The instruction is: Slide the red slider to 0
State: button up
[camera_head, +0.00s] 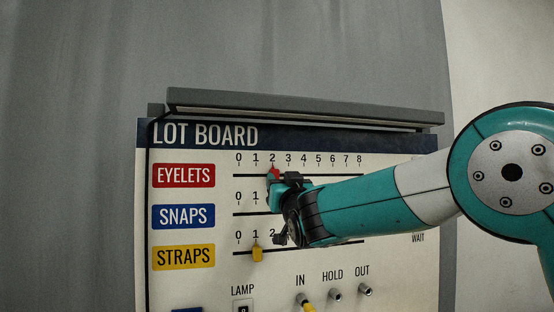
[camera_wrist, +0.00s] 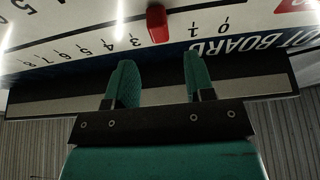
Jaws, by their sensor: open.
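The red slider (camera_head: 276,173) sits at the 2 mark on the top EYELETS track of the LOT BOARD (camera_head: 200,293). My gripper (camera_head: 279,182) is close in front of it and partly hides it in the head view. In the wrist view, the red slider (camera_wrist: 157,23) lies between the 1 and 3 marks. My gripper (camera_wrist: 158,68) is open there, with its teal fingers spread apart. The slider lies beyond the fingertips, in line with the gap between them. It appears clear of both fingers.
A grey ledge (camera_head: 300,104) juts out along the board's top. A yellow slider (camera_head: 257,254) sits near 1 on the STRAPS track. My arm hides much of the SNAPS track, and its slider does not show. Jacks, one with a yellow plug (camera_head: 308,308), are below.

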aim_at(276, 172)
jog(key=p+x, duration=0.2)
jog(key=x, duration=0.3)
jog(key=shift+w+a+r+p, duration=0.1)
jog(key=shift+w+p, duration=0.2)
jog(key=shift+p, duration=0.05)
grip_shut()
